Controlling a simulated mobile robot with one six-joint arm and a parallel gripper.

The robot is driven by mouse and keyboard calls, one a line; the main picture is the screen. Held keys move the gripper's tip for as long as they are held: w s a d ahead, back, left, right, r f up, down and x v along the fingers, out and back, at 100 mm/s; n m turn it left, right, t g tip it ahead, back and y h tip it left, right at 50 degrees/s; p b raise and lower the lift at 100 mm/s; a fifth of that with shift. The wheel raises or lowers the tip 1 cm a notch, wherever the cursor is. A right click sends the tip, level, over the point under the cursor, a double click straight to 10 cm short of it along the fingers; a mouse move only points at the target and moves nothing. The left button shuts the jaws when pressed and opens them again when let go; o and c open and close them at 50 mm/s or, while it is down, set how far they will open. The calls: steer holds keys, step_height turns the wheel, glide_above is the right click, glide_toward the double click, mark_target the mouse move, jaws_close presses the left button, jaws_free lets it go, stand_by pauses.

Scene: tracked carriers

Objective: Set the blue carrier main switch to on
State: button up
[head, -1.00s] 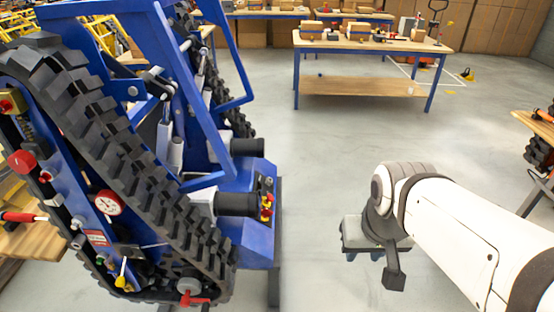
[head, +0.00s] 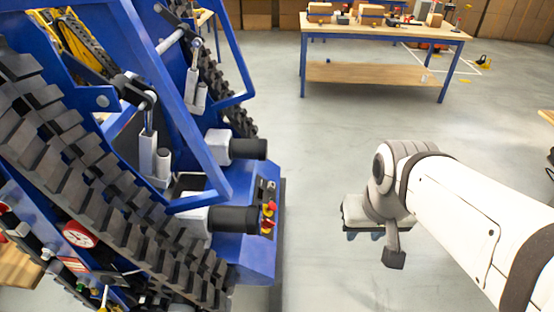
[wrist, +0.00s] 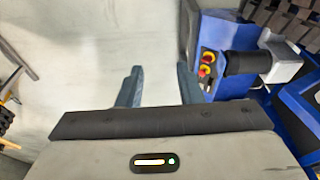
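The blue carrier (head: 246,254) fills the left of the head view, with black rubber tracks. On its near end plate are two small red-and-yellow controls (head: 268,215), one just above the other. They also show in the wrist view (wrist: 206,64), right of my gripper's fingers. I cannot tell which one is the main switch or how it is set. My gripper (wrist: 158,80) is open and empty, its two fingers apart over bare floor. In the head view my gripper (head: 363,232) hangs to the right of the carrier, clear of it.
A black cylinder (head: 238,220) sticks out beside the controls, with another (head: 248,149) behind it. A red-and-white gauge (head: 79,234) is on the carrier's side. A wooden workbench (head: 385,73) stands at the back. The grey floor between carrier and bench is clear.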

steer(key=shift+a, duration=0.2)
steer(key=n+g+y+b, duration=0.35)
steer(key=n+b, duration=1.45)
steer(key=b, duration=0.6)
glide_above(270, 221)
steer(key=d, duration=0.3)
step_height(270, 221, down, 38)
steer(key=shift+t+y, duration=0.45)
steer(key=shift+y, duration=0.1)
steer(key=b+x, duration=0.1)
steer(key=x, duration=0.6)
steer(key=shift+w+a+f, duration=0.1)
steer(key=shift+a+f, duration=0.1)
steer(key=shift+f, duration=0.1)
jaws_close()
